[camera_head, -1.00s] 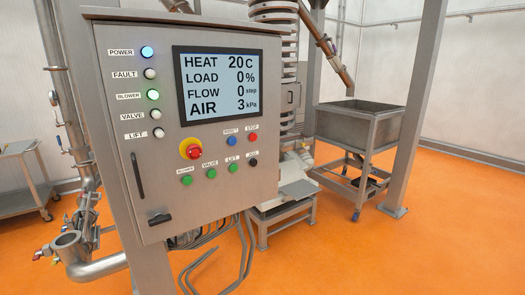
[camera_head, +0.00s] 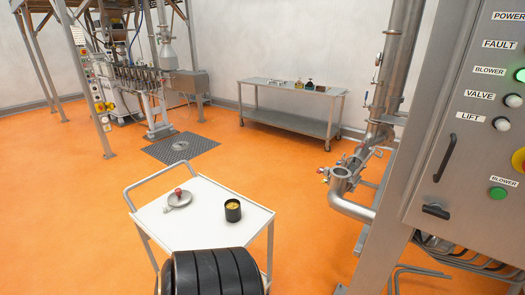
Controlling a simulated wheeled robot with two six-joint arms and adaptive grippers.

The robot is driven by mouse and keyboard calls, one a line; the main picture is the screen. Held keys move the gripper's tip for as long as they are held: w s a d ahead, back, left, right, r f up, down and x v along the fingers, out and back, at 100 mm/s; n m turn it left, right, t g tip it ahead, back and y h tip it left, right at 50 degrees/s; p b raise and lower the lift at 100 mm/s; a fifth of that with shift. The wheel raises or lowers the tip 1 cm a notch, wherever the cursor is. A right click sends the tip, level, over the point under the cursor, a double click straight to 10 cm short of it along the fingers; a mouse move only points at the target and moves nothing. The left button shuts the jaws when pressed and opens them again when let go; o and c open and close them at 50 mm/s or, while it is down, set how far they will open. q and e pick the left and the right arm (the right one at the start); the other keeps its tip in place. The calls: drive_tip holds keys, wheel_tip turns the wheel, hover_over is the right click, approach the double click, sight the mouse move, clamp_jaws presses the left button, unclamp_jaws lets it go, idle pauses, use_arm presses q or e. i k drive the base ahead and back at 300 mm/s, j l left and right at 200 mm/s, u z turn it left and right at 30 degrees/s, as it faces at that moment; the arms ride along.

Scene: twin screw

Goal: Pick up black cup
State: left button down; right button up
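The black cup (camera_head: 232,211) stands upright on the right part of a white-topped trolley (camera_head: 210,234), with something yellow inside it. Neither of my grippers is in view.
A large black ribbed object (camera_head: 213,272) fills the bottom centre and overlaps the trolley's near edge. A control cabinet (camera_head: 470,170) and pipework with an open pipe end (camera_head: 341,173) stand at the right. A steel table (camera_head: 291,90) is at the back wall. Orange floor left of the trolley is clear.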

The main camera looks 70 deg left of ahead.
sight(232, 206)
drive_tip(key=u, duration=2.55)
